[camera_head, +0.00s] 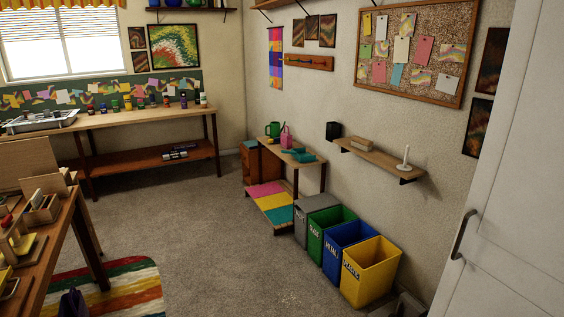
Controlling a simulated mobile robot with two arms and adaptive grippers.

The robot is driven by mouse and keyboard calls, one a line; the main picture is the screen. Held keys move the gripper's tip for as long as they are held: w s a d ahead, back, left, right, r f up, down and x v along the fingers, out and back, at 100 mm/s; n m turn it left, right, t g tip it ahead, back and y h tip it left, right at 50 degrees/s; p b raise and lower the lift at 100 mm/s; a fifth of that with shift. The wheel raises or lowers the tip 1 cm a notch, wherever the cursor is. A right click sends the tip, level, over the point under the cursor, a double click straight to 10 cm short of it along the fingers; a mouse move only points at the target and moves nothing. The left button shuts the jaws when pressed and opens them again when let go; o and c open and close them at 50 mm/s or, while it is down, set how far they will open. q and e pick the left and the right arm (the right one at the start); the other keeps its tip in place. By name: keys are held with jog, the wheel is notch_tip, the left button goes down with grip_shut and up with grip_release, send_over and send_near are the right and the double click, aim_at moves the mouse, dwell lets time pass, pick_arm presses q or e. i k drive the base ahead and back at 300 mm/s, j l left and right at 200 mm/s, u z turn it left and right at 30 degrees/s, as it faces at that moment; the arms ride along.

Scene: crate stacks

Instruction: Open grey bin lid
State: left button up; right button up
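The grey bin (314,223) stands on the floor by the right-hand wall. It is at the far left end of a row of four-sided bins. Its top shows as a flat, paler grey surface (317,203), which looks like a shut lid. The bin is upright, and its front lettering is too small to read. No gripper can be made out in the head view, and nothing touches the grey bin.
Green (329,240), blue (347,257) and yellow (368,277) bins stand open beside it. A small low table (303,166) stands behind. A white door (510,190) fills the right side. A cluttered wooden table (60,235) is at left. The carpet between (225,230) is clear.

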aim_at(320, 202)
jog(key=i+j+u, duration=0.35)
jog(key=i, duration=0.5)
jog(key=i+l+u, duration=0.1)
jog(key=i+u, duration=0.25)
jog(key=i, duration=0.5)
